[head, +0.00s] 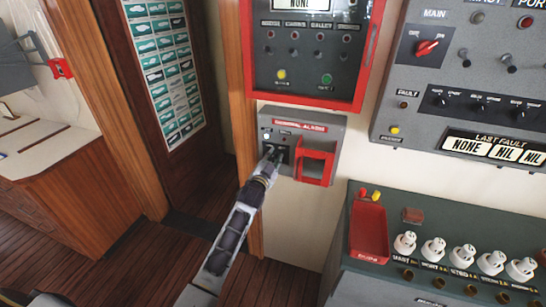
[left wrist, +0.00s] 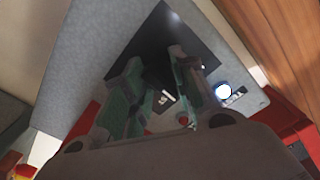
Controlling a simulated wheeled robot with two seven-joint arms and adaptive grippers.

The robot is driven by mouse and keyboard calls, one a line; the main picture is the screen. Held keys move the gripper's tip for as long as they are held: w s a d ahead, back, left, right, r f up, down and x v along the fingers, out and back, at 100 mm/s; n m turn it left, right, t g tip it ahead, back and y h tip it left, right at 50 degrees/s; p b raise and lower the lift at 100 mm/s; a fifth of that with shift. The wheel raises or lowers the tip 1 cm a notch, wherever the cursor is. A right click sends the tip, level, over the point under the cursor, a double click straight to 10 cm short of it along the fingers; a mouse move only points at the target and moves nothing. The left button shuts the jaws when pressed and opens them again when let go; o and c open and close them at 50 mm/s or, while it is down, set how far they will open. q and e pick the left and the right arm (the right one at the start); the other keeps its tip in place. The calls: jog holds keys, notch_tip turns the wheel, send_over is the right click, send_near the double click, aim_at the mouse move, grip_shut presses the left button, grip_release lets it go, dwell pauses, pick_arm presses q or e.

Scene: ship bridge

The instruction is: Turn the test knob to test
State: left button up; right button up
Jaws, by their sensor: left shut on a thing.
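The grey general alarm box (head: 327,125) hangs on the wall below a red-framed panel. It has a red label strip and a red guard frame (head: 316,163) on its right side. My left gripper (head: 273,155) reaches up to the dark plate at the left of this box and is shut on the test knob. The fingers cover the knob in the head view. In the left wrist view the two fingers (left wrist: 155,92) stand over the dark plate (left wrist: 168,45), with a small white mark and a red spot between them. The knob's setting cannot be read. My right gripper is out of view.
The red-framed panel (head: 310,50) is just above. A grey fault panel (head: 470,75) with a red switch is at the right. A console (head: 440,235) with white knobs and a red tray (head: 368,232) juts out at lower right. Wooden floor is clear at lower left.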

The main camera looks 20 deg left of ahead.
pick_arm(q)
jog(key=m, duration=0.3)
jog(key=shift+m, duration=0.4)
jog(key=shift+o, duration=0.3)
jog(key=shift+m+p, duration=0.35)
jog(key=shift+m, duration=1.55)
jog(key=o, duration=1)
jog(key=shift+s, duration=0.1)
jog(key=shift+s+a, duration=0.2)
jog(key=shift+s, duration=5.7)
